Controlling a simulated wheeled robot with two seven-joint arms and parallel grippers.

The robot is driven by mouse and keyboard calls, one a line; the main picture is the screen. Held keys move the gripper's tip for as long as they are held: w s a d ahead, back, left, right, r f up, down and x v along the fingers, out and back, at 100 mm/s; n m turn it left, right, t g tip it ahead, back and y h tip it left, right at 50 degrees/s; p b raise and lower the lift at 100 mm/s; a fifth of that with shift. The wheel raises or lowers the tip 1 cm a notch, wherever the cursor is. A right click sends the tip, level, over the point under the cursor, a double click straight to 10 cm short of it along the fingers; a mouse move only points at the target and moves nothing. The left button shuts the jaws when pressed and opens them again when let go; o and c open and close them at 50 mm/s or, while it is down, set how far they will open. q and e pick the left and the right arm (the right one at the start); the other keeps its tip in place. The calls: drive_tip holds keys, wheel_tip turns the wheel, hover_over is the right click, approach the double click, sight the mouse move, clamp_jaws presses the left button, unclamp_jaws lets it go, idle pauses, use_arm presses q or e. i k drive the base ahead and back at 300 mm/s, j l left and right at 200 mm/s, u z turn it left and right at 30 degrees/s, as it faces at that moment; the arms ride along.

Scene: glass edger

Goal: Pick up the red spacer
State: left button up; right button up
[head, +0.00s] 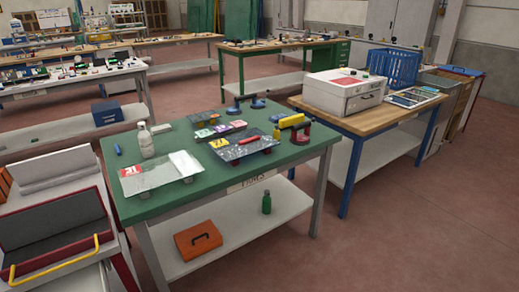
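Neither of my grippers is in view. No object can be surely told as the red spacer at this size. On the green table (190,200), a thin red bar-like piece (250,140) lies on a dark plate toward the right. A red-and-black handled tool (300,133) stands near the right edge. Yellow, purple and pink squares (219,143) lie near the middle.
A white bottle (146,142) stands at the back left of the green table, and a yellow tool (291,121) lies at the right. A wooden table (365,120) with a white box (343,92) and blue crate (394,66) adjoins on the right. Floor (420,220) is clear at front right.

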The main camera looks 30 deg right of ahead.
sight(243, 142)
drive_tip(key=i+l+z, duration=0.15)
drive_tip(key=z, duration=0.2)
drive_tip(key=i+l+z, duration=0.1)
drive_tip(key=i+z, duration=0.25)
